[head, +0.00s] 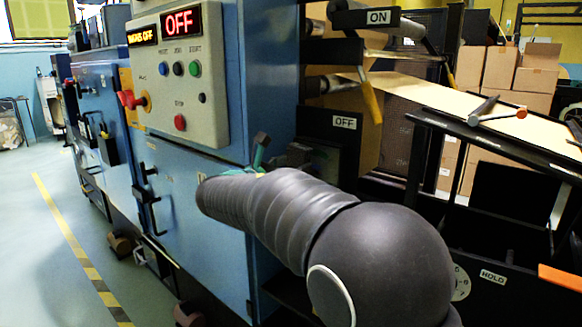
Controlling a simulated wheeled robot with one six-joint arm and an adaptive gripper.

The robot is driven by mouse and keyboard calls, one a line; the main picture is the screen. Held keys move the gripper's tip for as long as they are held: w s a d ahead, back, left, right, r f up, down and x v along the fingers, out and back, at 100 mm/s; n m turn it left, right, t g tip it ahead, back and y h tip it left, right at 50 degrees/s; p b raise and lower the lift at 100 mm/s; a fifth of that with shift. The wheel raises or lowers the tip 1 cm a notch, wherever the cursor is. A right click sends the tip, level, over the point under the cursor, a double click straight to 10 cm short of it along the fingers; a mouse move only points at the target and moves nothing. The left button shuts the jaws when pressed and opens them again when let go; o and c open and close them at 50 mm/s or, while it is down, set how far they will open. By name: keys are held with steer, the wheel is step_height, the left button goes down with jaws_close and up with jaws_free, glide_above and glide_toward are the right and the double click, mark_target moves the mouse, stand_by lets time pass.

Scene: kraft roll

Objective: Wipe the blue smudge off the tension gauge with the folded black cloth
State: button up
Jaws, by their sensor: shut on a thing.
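My dark grey arm (285,215) reaches from the lower right across the middle of the head view, in front of the blue machine. I do not see the folded black cloth or a blue smudge. A white round dial with numerals (461,283) shows partly behind my arm at the lower right, beside a HOLD label. I cannot tell whether it is the tension gauge. A teal piece with a dark end (260,150) rises just behind the arm; what it belongs to is unclear.
The blue machine (190,190) carries a control panel (182,80) with a lit OFF display. A brown paper web (430,95) runs to a black frame at right, where a tool (497,115) lies. Cartons (510,70) stand behind. The floor at left is clear.

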mark_target(317, 164)
steer(key=shift+w+d, duration=0.2)
steer(key=shift+w, duration=0.1)
steer(key=shift+s+d+b, duration=0.6)
steer(key=shift+s+d, duration=0.5)
steer(key=shift+d, duration=0.35)
steer(key=shift+s+d+b, duration=0.6)
steer(key=shift+s+d, duration=0.5)
steer(key=shift+d, duration=0.3)
steer(key=shift+s+d, duration=0.15)
steer(key=shift+w+a+r+p, duration=0.15)
steer(key=shift+w+a+p, duration=1)
steer(key=shift+a, duration=0.15)
steer(key=shift+w+a, duration=0.65)
steer(key=shift+a, duration=0.2)
steer(key=shift+w+a, duration=0.6)
steer(key=shift+a, duration=0.2)
